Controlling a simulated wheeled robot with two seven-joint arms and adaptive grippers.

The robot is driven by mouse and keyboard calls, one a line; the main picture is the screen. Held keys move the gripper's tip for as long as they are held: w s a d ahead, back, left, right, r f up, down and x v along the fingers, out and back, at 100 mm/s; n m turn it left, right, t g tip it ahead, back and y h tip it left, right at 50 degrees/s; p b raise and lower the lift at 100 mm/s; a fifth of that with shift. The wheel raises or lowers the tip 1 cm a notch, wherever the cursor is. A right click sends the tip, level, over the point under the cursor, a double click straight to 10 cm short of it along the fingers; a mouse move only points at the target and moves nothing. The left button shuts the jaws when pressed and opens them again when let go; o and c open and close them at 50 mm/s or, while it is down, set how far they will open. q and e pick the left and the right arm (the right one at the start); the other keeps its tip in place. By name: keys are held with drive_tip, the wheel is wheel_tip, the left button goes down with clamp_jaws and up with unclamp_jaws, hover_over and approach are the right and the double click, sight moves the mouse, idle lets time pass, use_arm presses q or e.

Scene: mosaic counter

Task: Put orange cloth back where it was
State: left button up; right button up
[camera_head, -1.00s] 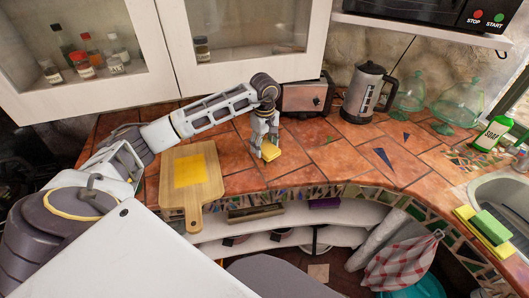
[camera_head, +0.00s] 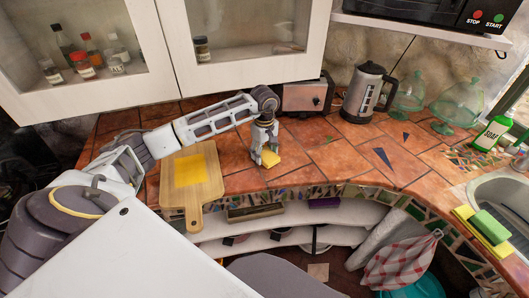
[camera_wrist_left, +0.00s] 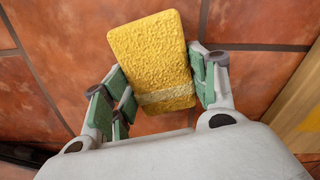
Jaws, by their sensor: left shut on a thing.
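My left gripper (camera_head: 264,159) is over the tiled counter, right of the cutting board. In the left wrist view the cloth (camera_wrist_left: 155,55) looks thick and rectangular with a paler band, and sits between the green-padded fingers. I cannot tell whether it touches the tiles. A flat orange-yellow square (camera_head: 190,169) lies on the wooden cutting board (camera_head: 212,187). My right gripper is not in view.
A toaster (camera_head: 306,97) and a kettle (camera_head: 367,92) stand behind the gripper. The tiles right of the gripper are clear. The counter's front edge is close, with shelves below.

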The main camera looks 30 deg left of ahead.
sight(265, 152)
use_arm(q)
drive_tip(key=shift+f, duration=0.1)
drive_tip(key=o, duration=1)
drive_tip(key=shift+r, duration=0.7)
wheel_tip(265, 152, up, 11)
drive_tip(key=b, duration=0.1)
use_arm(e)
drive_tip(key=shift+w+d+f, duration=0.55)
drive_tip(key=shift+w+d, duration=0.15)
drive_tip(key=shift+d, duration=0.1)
